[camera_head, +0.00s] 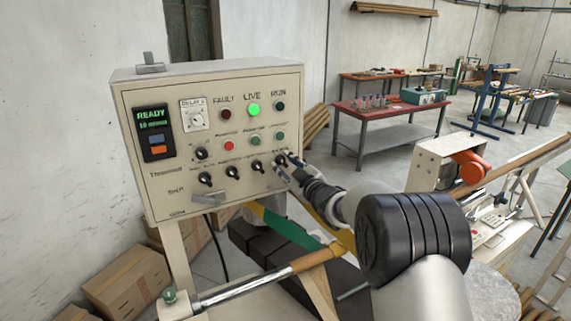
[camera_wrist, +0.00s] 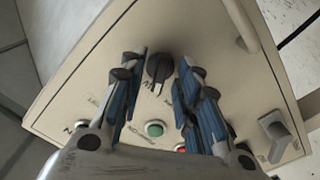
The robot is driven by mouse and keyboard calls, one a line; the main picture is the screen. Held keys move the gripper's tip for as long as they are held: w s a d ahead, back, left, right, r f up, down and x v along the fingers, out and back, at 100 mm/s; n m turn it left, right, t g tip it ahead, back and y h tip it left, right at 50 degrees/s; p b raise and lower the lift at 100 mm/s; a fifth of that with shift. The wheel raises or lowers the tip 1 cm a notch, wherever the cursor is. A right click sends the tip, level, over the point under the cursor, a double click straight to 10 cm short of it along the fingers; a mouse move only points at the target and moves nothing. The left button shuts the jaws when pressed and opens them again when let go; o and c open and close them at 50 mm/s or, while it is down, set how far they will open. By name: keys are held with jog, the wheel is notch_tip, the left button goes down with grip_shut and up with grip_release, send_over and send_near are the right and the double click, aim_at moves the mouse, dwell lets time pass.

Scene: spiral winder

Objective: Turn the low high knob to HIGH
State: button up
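The control panel (camera_head: 160,195) is a beige box with a lower row of black knobs. My gripper (camera_head: 284,165) is at the knob (camera_head: 281,159) at the right end of that row, largely covering it. In the wrist view this black knob (camera_wrist: 158,68) lies between the two blue-padded fingers of my gripper (camera_wrist: 157,75). The fingers are apart, one on each side of the knob, with small gaps visible. The labels are too small to read, so I cannot tell which setting the knob points to.
Other black knobs, including one to the left (camera_head: 257,166), sit close by in the row. A green button (camera_wrist: 155,129) and a red button (camera_wrist: 181,149) are near the fingers. A roller (camera_head: 245,290) lies below the panel. Cardboard boxes (camera_head: 125,285) stand on the floor.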

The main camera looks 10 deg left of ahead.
jog(key=shift+w+a, duration=0.2)
jog(key=shift+w, duration=0.05)
jog(key=shift+c, duration=0.4)
grip_shut()
